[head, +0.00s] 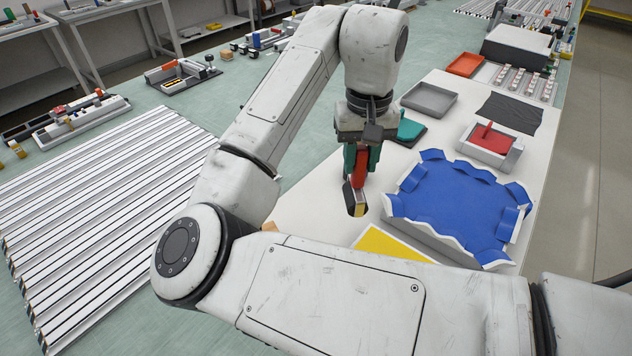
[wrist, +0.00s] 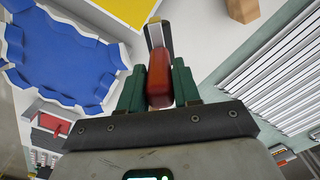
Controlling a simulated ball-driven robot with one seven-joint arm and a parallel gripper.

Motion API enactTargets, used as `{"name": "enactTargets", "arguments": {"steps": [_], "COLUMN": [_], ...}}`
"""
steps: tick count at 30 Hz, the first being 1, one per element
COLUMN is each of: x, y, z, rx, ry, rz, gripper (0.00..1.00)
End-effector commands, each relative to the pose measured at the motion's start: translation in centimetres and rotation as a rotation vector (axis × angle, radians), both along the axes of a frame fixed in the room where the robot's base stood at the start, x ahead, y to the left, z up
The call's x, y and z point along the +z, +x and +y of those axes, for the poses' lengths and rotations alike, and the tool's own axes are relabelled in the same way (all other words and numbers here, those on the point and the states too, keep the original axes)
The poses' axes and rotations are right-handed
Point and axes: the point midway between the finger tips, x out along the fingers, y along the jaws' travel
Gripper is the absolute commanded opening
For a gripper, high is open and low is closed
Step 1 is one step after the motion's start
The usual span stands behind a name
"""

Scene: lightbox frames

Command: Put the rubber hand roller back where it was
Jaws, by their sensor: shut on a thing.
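My gripper (head: 362,160) is shut on the red handle of a hand roller, with the green fingers on either side of the handle. The roller (head: 358,183) hangs head down over the white table, left of the blue sheet; I cannot tell whether its tip touches the table. In the wrist view the red handle of the roller (wrist: 159,78) lies between the fingers of my gripper (wrist: 158,88), and its dark and pale head points away from me, beside a yellow sheet.
A blue sheet with ragged white edges (head: 455,205) lies right of my gripper. A yellow sheet (head: 385,243) is partly behind my arm. A white box with a red piece (head: 490,143), a grey tray (head: 430,99) and a dark cloth (head: 511,113) stand farther back. A brown block (wrist: 243,9) shows in the wrist view.

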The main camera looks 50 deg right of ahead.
Motion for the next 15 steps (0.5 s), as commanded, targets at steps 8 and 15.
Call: {"name": "enactTargets", "arguments": {"steps": [8, 15], "x": [-3.3, -6.8], "y": [6.0, 9.0], "z": [-1.0, -1.3], "rx": [0.002, 0.000], "ry": [-0.002, 0.001], "rz": [0.006, 0.001], "gripper": [0.00, 0.00]}}
